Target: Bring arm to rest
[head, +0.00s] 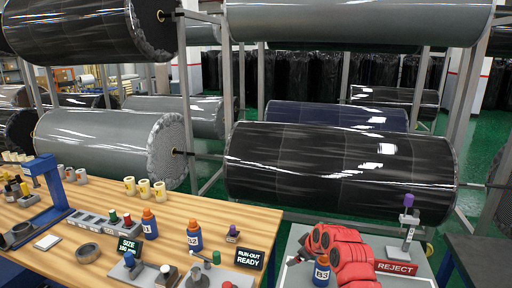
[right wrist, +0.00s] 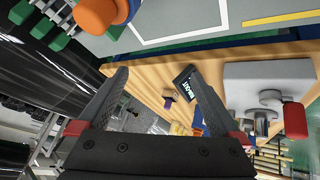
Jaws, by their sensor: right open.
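My right arm is red and comes in at the bottom right of the head view, over the grey stand. My right gripper (right wrist: 158,85) shows in the right wrist view with its two dark fingers spread wide. It is open, with nothing held between the fingers. The wooden bench and a small black sign (right wrist: 186,84) show beyond the fingers. In the head view the gripper is small and partly hidden by the arm. A blue bottle marked B3 (head: 321,271) with an orange cap stands close to the arm. My left arm and gripper are not in view.
The wooden bench (head: 90,203) holds bottle B2 (head: 195,238), another blue bottle (head: 149,224), a RUN-OUT READY sign (head: 249,257) and small fixtures. A REJECT sign (head: 396,268) and a purple-topped post (head: 408,215) stand right of the arm. Large wrapped rolls (head: 340,165) hang on racks behind.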

